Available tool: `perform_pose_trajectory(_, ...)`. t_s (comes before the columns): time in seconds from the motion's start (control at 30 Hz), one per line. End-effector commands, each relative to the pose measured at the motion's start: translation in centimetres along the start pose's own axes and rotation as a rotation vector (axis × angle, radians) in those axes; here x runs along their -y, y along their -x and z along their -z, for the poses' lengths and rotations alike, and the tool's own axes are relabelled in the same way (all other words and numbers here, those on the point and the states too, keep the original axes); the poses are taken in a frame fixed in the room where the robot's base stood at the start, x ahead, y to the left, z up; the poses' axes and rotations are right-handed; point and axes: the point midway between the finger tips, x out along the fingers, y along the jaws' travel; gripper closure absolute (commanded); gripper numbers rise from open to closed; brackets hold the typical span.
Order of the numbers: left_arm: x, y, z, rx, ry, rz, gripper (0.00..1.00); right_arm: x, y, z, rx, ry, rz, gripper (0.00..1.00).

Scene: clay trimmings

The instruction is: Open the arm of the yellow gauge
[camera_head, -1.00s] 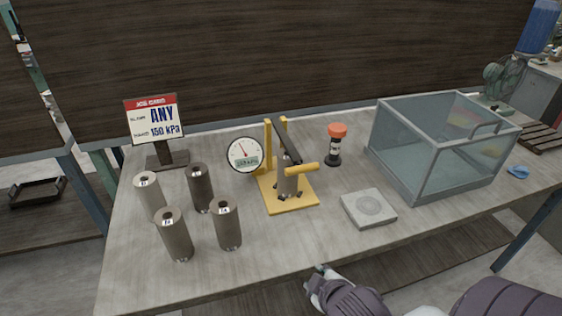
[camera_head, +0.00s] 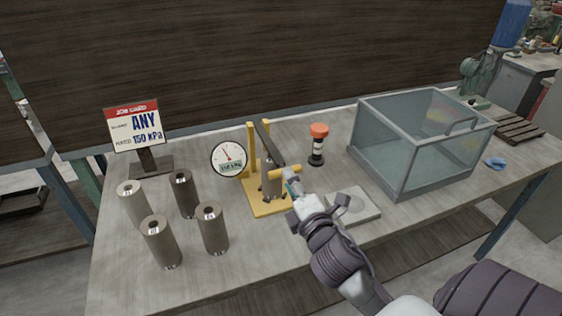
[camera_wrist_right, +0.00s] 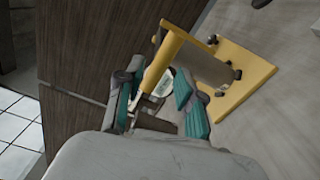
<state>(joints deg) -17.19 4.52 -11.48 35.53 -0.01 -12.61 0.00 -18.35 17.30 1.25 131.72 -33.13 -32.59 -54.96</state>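The yellow gauge (camera_head: 266,208) stands mid-table, with a round white dial (camera_head: 229,158) at its left. Its dark arm (camera_head: 268,143) slants over a grey cylinder clamped on the base and ends in a yellow handle (camera_head: 283,173). My right gripper (camera_head: 292,184) is at the right end of that handle. In the right wrist view, the two teal-padded fingers (camera_wrist_right: 157,88) stand apart, with the yellow handle (camera_wrist_right: 163,57) lying across the gap between their tips. I cannot tell whether either finger touches it. My left gripper is not in view.
Several metal cylinders (camera_head: 161,241) stand at the left, before a job card (camera_head: 133,128). A red-topped black bottle (camera_head: 317,146) and a glass box (camera_head: 418,144) stand to the right.

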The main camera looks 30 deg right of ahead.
Motion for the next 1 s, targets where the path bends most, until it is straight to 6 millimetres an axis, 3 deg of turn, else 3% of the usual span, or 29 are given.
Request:
perform_pose_trajectory(0.1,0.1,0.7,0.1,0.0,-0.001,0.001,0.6,-0.2,-2.6,0.0,0.0,0.001,-0.001,0.63)
perform_pose_trajectory(0.3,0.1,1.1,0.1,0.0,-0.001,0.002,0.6,-0.1,-5.5,0.0,0.0,-0.001,0.0,0.63)
perform_pose_trajectory(0.5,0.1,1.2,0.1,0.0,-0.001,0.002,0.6,0.0,-6.7,0.0,0.0,-0.001,0.001,0.63)
perform_pose_trajectory(0.77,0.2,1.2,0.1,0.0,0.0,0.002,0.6,0.1,-6.7,0.0,-0.001,-0.001,0.001,0.63)
perform_pose_trajectory(1.0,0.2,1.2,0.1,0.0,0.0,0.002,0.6,0.1,-6.7,0.0,-0.001,-0.001,0.001,1.0)
